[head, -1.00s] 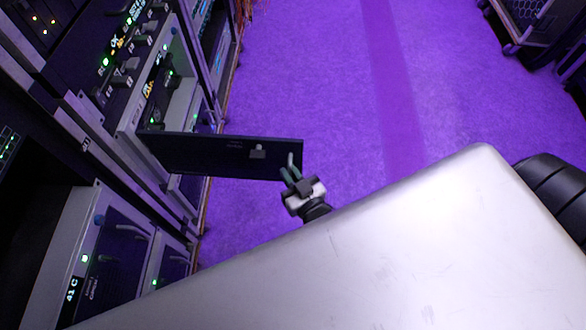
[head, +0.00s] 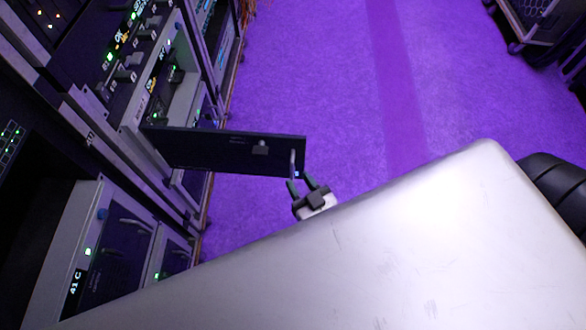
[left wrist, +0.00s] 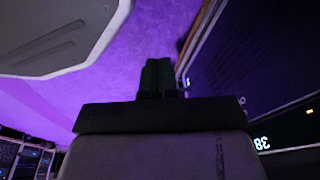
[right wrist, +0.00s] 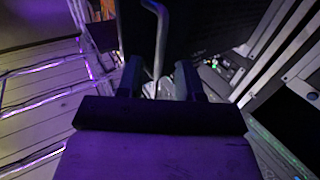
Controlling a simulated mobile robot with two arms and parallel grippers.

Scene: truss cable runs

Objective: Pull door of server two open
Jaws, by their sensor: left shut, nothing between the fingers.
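The dark door panel (head: 215,152) of a server in the left rack stands swung out across the aisle, hinged at its left end. Its bar handle (head: 292,164) is near the free end, beside a small latch (head: 260,148). My right gripper (head: 302,186) is open just below the handle. In the right wrist view, its two fingers (right wrist: 160,80) are spread with the handle (right wrist: 158,35) between them in the picture; contact is not clear. My left gripper (left wrist: 158,78) shows only in the left wrist view, shut and empty, beside a dark panel (left wrist: 245,50).
Behind the door, the open server bay (head: 172,85) shows lit parts. A lower unit with a "41 C" display (head: 75,283) has its front closed. A black case (head: 535,20) stands at the far right. The purple floor (head: 330,70) between is clear.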

